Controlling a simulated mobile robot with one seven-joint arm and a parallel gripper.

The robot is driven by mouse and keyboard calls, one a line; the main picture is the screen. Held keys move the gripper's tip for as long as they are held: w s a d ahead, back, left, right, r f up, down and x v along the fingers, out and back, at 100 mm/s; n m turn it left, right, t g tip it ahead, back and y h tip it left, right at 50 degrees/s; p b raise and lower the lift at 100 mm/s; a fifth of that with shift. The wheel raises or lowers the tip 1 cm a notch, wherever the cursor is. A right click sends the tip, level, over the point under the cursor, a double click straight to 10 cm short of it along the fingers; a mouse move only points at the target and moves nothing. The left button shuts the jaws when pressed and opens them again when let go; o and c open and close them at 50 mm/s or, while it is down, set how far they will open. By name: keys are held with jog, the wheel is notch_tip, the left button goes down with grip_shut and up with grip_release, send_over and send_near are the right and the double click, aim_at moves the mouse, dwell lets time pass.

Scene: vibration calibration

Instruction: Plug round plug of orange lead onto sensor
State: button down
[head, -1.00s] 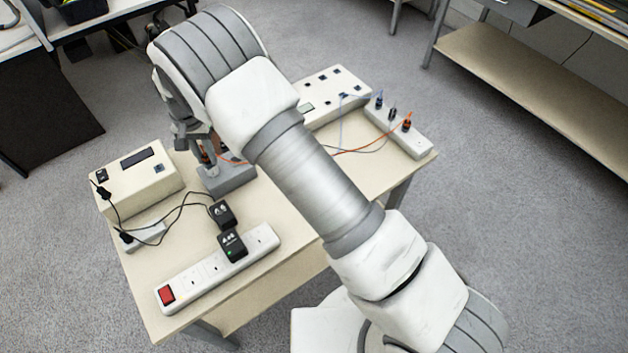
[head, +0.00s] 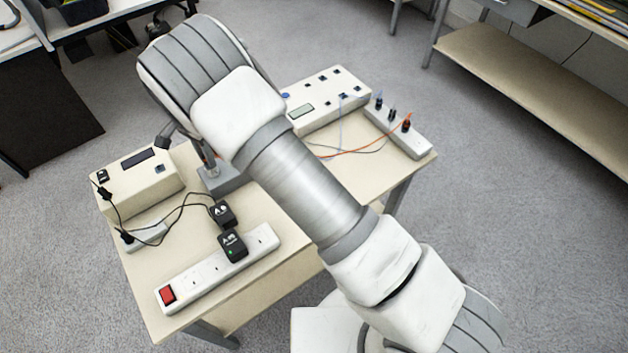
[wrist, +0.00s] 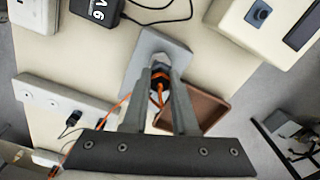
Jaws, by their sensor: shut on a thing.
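In the wrist view my gripper (wrist: 160,80) is shut on the dark round plug of the orange lead (wrist: 124,103). The plug is mostly hidden between the fingers, and orange cable shows around them. The fingertips are over a grey block (wrist: 146,48), which also shows in the head view (head: 232,182). Whether the plug touches a sensor there cannot be told, because the fingers hide that spot. In the head view the orange lead (head: 365,150) runs from a white strip at the right and passes behind my arm. My gripper is largely hidden there.
A brown tray (wrist: 207,107) lies beside the fingers. A beige box with a display (head: 138,177) stands left of the grey block. A power strip (head: 205,274) with black adapters lies in front. Another beige unit (head: 325,102) and the white strip (head: 416,145) stand right of my arm.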

jog(key=m, duration=0.4)
jog(key=shift+p, duration=0.3)
jog(key=c, duration=0.6)
grip_release()
jog(key=shift+r+p, duration=1.5)
jog(key=shift+r, duration=1)
